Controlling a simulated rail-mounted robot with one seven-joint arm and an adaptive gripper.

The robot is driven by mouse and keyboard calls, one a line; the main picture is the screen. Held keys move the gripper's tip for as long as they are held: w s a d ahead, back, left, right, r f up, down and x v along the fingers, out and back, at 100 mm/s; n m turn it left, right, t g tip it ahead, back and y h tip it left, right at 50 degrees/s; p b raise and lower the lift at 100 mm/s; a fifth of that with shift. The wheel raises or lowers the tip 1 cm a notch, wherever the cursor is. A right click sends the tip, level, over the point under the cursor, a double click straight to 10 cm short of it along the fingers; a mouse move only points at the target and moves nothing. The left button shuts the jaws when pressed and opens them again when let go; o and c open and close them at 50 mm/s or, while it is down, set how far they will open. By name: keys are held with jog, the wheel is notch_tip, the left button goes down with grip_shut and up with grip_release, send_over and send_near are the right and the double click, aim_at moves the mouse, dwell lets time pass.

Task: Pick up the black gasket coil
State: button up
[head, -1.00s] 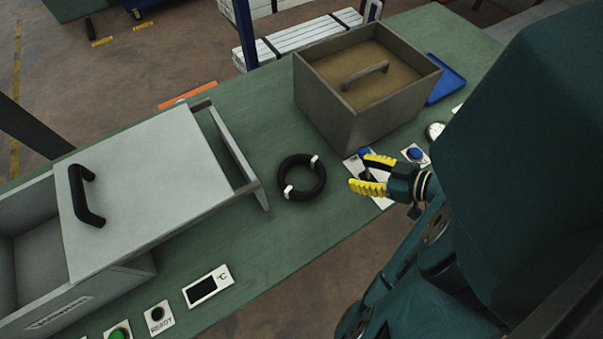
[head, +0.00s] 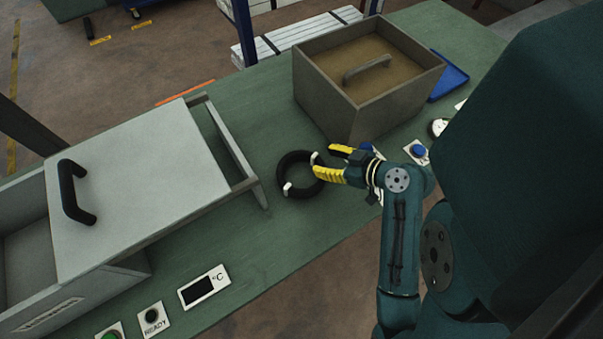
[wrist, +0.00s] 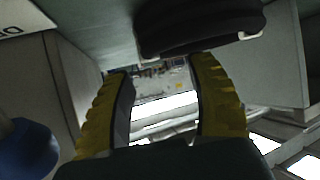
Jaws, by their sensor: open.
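The black gasket coil (head: 292,164) is a ring with two white bands, lying flat on the green bench top. My gripper (head: 334,162) has yellow fingers and is at the right edge of the coil in the head view. The fingers are apart with nothing seen between them. In the wrist view the coil (wrist: 195,27) shows at the top, beyond the open fingertips (wrist: 160,75). Part of the coil's right side is hidden behind the fingers in the head view.
A grey box with a handled brown lid (head: 313,92) stands behind my gripper. A grey drawer unit with a black handle (head: 70,192) is left of the coil. A blue tray (head: 453,76) lies at the back right. The bench in front of the coil is clear.

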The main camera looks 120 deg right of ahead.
aim_at(313, 157)
jog(key=x, duration=0.4)
jog(key=shift+d+f+b, duration=0.15)
jog(key=shift+f+b, duration=0.05)
jog(key=shift+b, duration=0.15)
grip_shut()
